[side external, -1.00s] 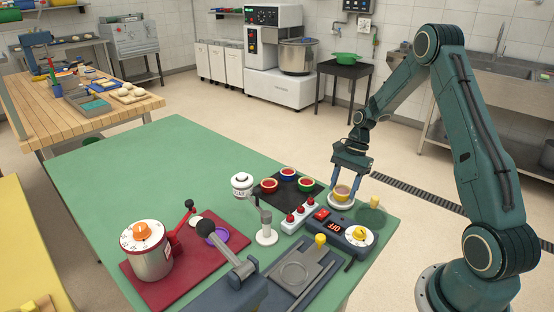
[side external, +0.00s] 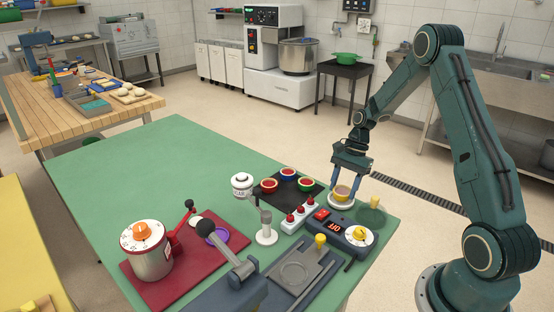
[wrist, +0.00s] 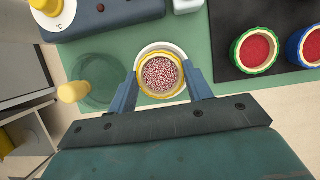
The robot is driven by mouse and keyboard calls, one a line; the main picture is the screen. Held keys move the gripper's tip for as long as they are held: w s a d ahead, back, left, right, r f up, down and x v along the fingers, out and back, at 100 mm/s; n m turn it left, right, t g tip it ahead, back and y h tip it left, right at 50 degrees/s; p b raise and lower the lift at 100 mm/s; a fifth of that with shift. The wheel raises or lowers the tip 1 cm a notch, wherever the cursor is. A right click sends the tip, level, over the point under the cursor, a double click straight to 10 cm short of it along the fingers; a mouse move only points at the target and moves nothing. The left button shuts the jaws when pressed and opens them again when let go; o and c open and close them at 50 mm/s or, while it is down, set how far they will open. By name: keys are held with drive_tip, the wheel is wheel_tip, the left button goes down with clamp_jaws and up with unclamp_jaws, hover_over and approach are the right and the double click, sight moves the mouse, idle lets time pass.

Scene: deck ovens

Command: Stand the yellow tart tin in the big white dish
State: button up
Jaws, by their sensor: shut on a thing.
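The yellow tart tin (wrist: 145,92) has a scalloped rim and a speckled pink-and-white filling. It also shows in the side view (side external: 342,191). My gripper (wrist: 160,90) is shut on it, one finger on each side; in the side view my gripper (side external: 346,190) points straight down. The tin is upright, in or just over a round white dish (wrist: 162,46), whose rim shows around it in both views, also in the side view (side external: 340,206). I cannot tell whether the tin touches the dish floor.
A dark tray (side external: 268,196) with red, blue and green tins stands to the left. A control box (side external: 338,233) with a dial is in front. A greenish round piece with a yellow knob (wrist: 73,92) stands close beside my gripper.

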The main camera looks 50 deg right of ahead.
drive_tip(key=shift+f, duration=0.6)
idle(0.6)
drive_tip(key=o, duration=0.8)
drive_tip(key=v, duration=1.1)
idle(0.7)
drive_tip(key=shift+w, duration=0.1)
idle(0.4)
